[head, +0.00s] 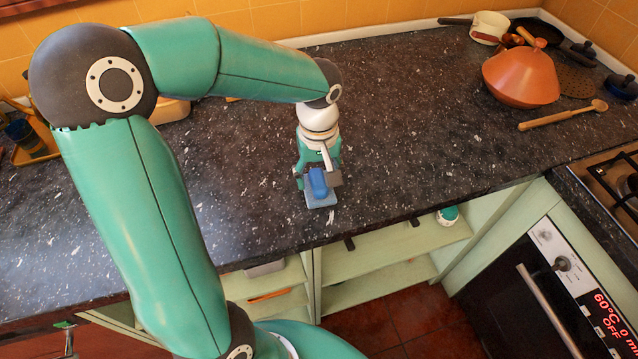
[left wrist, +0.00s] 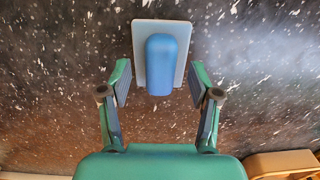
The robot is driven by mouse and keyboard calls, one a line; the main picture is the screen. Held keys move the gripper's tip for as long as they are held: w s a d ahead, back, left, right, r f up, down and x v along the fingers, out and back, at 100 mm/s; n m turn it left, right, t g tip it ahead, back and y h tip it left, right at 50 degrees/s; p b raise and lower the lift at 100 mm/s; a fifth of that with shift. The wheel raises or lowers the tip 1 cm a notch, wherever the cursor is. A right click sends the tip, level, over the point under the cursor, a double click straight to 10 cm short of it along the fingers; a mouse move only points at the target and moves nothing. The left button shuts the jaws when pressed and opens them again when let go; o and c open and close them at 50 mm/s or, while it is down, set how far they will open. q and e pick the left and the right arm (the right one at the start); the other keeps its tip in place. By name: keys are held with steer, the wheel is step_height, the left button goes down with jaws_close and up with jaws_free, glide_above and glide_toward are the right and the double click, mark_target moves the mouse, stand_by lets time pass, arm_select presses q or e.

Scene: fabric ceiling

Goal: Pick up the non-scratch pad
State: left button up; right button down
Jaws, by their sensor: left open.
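The non-scratch pad (head: 321,199) lies on the dark speckled counter near its front edge. It has a rounded blue handle on a flat light-blue base. It also shows in the left wrist view (left wrist: 141,50). My left gripper (head: 319,179) points down at the pad and partly hides it in the head view. In the left wrist view the left gripper (left wrist: 161,84) is open, a finger on each side. The near end of the handle lies between the fingertips, with gaps on both sides. My right gripper is not in view.
An orange conical lid (head: 521,76), a wooden spoon (head: 563,115) and a white pot (head: 489,27) stand at the back right. A stove (head: 610,185) is at the right. The counter (head: 420,130) around the pad is clear. Open green shelves (head: 385,260) lie below its front edge.

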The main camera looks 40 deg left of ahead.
mark_target(319, 179)
arm_select(q)
steer(key=shift+f, duration=0.75)
jaws_close()
step_height(319, 179, up, 20)
steer(key=shift+p, duration=0.45)
steer(key=c, duration=0.7)
jaws_free()
steer(key=c, duration=0.4)
